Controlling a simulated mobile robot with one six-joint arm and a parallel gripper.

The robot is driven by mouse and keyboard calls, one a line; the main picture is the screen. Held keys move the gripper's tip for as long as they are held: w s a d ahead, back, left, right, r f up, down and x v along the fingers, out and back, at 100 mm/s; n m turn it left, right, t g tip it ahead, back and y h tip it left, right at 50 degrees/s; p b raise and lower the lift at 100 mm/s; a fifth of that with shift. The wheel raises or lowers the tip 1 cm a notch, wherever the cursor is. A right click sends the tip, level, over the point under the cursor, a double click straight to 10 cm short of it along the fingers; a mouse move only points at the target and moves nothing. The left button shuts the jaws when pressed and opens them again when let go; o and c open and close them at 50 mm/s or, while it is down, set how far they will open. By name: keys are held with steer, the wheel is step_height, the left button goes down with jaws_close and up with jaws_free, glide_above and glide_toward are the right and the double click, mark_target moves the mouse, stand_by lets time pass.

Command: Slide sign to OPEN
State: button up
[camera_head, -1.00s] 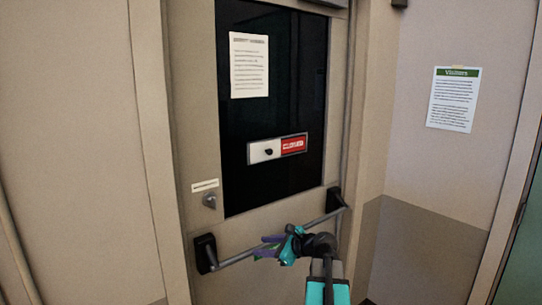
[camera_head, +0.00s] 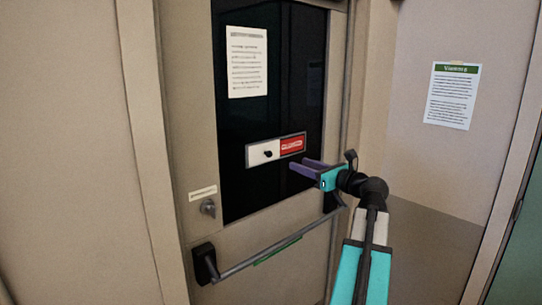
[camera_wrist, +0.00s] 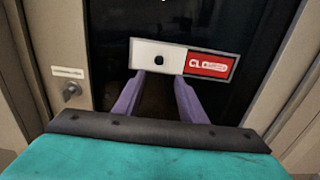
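The sliding sign (camera_head: 276,150) is mounted on the dark window of the door. It has a white slider (camera_head: 258,154) with a black knob (camera_head: 267,154) on the left half and a red panel (camera_head: 291,145) on the right half. The red panel's text begins "CLO" in the wrist view (camera_wrist: 207,65). My gripper (camera_head: 297,166) is just below and right of the sign in the head view. In the wrist view its two purple fingers (camera_wrist: 160,84) are apart, empty, and below the knob (camera_wrist: 159,60) in the picture.
A push bar (camera_head: 272,249) crosses the door below the window, with a lock (camera_head: 208,208) at its left. A paper notice (camera_head: 247,62) hangs on the window above the sign. A visitors notice (camera_head: 452,95) is on the right wall.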

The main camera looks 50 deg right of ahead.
mark_target(270, 154)
steer(key=shift+w, duration=0.25)
steer(key=w+p, duration=0.1)
steer(key=w, duration=0.3)
steer(key=w+p, duration=0.1)
steer(key=w, duration=0.3)
steer(key=w+p, duration=0.1)
steer(key=w, duration=0.3)
steer(key=shift+d+r, duration=0.1)
steer(key=shift+d, duration=0.3)
steer(key=shift+w+p, duration=0.4)
steer(key=shift+w, duration=0.35)
jaws_close()
